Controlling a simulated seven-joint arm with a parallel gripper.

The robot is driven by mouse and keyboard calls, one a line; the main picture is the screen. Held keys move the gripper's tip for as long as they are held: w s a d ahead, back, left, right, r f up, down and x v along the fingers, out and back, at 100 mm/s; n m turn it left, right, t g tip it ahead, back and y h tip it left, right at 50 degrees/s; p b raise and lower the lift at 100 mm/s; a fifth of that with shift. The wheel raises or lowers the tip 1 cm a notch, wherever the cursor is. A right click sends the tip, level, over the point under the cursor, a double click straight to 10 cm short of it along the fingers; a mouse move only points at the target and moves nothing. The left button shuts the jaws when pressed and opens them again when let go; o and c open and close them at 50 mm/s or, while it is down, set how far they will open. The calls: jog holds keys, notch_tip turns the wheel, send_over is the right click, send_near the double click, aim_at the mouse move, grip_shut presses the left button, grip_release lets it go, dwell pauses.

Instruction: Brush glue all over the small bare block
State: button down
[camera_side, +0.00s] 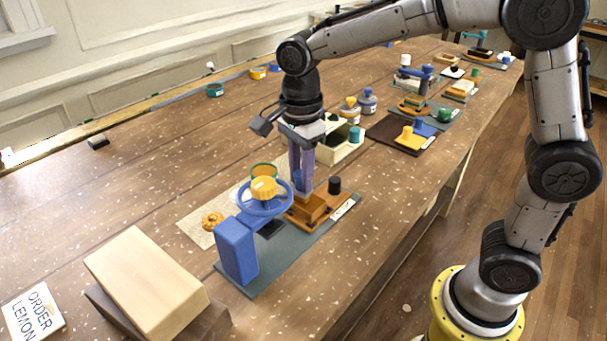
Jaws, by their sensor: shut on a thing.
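My gripper (303,178) points straight down, its long purple fingers shut on a slim blue thing that may be the brush handle. Its lower end is too small and too covered to make out. Right below the fingertips is a small brown wooden block (308,210) on an orange-brown base. I cannot tell whether the held thing touches it, or whether glue is on it. A green-rimmed pot with orange inside (264,171) stands to the left, behind the blue stand; I cannot tell whether it holds glue.
A blue stand with a ring and orange knob (264,188) rises close to my gripper's left, on a grey mat (262,275). A black-topped cylinder (334,185) stands close right. A cream bin (340,152) is behind. A large pale box (148,282) is front left. Left tabletop is mostly clear.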

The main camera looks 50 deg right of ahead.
jog(key=shift+s, duration=2.15)
notch_tip(320, 180, up, 8)
jog(key=shift+f, duration=0.2)
